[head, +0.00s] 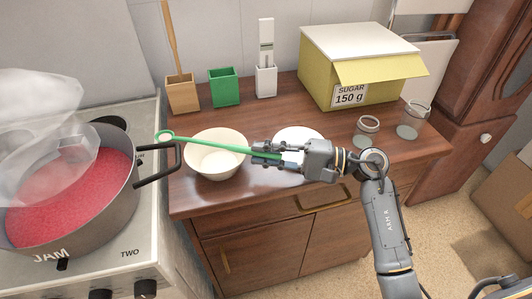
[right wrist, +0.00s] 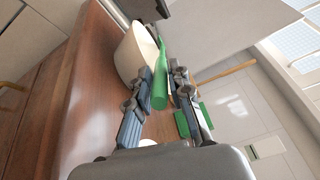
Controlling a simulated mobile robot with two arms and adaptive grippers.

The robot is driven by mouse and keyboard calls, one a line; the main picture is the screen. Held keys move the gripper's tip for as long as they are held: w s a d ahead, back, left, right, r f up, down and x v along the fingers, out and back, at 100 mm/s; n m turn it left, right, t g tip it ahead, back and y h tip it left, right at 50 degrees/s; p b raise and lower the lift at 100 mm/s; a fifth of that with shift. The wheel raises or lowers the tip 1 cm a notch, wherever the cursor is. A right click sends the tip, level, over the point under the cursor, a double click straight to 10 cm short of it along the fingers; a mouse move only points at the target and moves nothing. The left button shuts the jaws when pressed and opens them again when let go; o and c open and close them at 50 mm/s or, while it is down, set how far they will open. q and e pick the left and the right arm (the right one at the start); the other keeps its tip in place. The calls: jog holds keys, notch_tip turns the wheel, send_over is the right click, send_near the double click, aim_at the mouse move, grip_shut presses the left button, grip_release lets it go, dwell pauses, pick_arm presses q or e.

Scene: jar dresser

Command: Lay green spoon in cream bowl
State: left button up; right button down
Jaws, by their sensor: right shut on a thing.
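My right gripper (head: 262,153) is shut on the handle of the green spoon (head: 210,146), right of the cream bowl (head: 217,166). The spoon reaches left across the bowl's top, and its ring-shaped head lies beyond the bowl's left rim, by the pot's handle. I cannot tell whether the spoon touches the rim. The bowl stands upright on the dresser. In the right wrist view the green handle (right wrist: 160,90) sits between the fingers, with the bowl (right wrist: 128,58) beside it. My left gripper is not in view.
A pot of red jam (head: 70,190) on the stove has a handle close to the spoon's head. A white plate (head: 298,133) lies behind my gripper. Green (head: 223,87) and wooden (head: 182,93) holders, a sugar box (head: 360,65) and glass jars (head: 366,133) stand around.

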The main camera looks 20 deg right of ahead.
jog(key=c, duration=1.2)
grip_release()
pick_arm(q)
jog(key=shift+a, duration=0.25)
pick_arm(e)
jog(key=shift+o, duration=0.3)
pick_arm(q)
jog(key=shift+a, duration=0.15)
pick_arm(e)
jog(key=shift+v, duration=4.05)
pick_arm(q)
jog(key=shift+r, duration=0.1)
pick_arm(e)
jog(key=shift+r, duration=0.15)
